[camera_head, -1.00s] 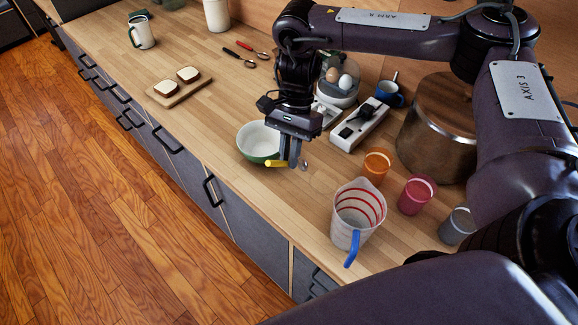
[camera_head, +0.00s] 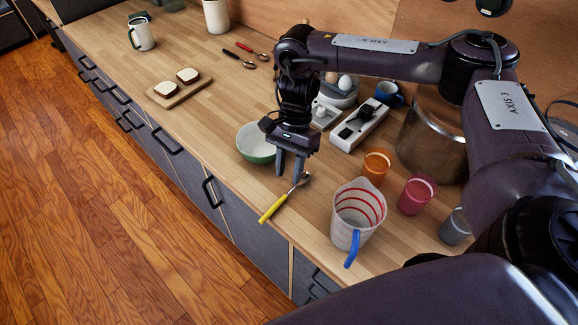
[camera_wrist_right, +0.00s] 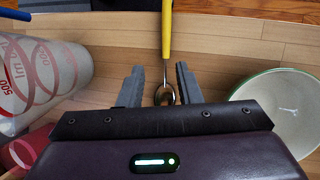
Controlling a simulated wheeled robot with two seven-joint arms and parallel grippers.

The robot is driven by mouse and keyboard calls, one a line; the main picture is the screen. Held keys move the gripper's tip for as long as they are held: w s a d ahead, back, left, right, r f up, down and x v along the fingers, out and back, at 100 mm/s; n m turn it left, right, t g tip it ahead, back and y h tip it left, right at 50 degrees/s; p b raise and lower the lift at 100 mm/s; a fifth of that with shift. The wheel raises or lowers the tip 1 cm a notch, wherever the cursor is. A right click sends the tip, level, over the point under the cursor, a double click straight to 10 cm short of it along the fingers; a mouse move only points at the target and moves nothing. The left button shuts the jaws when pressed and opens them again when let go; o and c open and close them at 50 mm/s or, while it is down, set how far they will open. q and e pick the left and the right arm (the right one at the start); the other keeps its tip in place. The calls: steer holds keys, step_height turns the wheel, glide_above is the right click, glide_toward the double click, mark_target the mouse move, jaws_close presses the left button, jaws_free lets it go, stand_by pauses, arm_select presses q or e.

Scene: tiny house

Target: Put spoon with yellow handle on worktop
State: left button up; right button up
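The spoon with yellow handle (camera_head: 273,207) lies on the wooden worktop (camera_head: 215,105), its metal bowl towards the back and its handle reaching to about the front edge. In the right wrist view the spoon (camera_wrist_right: 167,35) points away from me, with its metal bowl between the fingers. My right gripper (camera_head: 289,178) is over the spoon's metal end, fingers down. In the wrist view the right gripper (camera_wrist_right: 160,85) is open, with gaps on both sides of the spoon. My left gripper is in no view.
A green-white bowl (camera_head: 257,143) stands left of the gripper and a measuring jug (camera_head: 357,215) right of it. Behind are an orange cup (camera_head: 376,166), a white device (camera_head: 357,125) and a large pot (camera_head: 433,140). Bare worktop lies towards the bread board (camera_head: 180,89).

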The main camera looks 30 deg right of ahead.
steer(key=b+v, duration=0.3)
steer(key=v, duration=0.9)
steer(key=shift+r, duration=0.2)
stand_by(0.6)
steer(key=shift+s+f, duration=0.1)
steer(key=shift+s, duration=0.05)
stand_by(0.4)
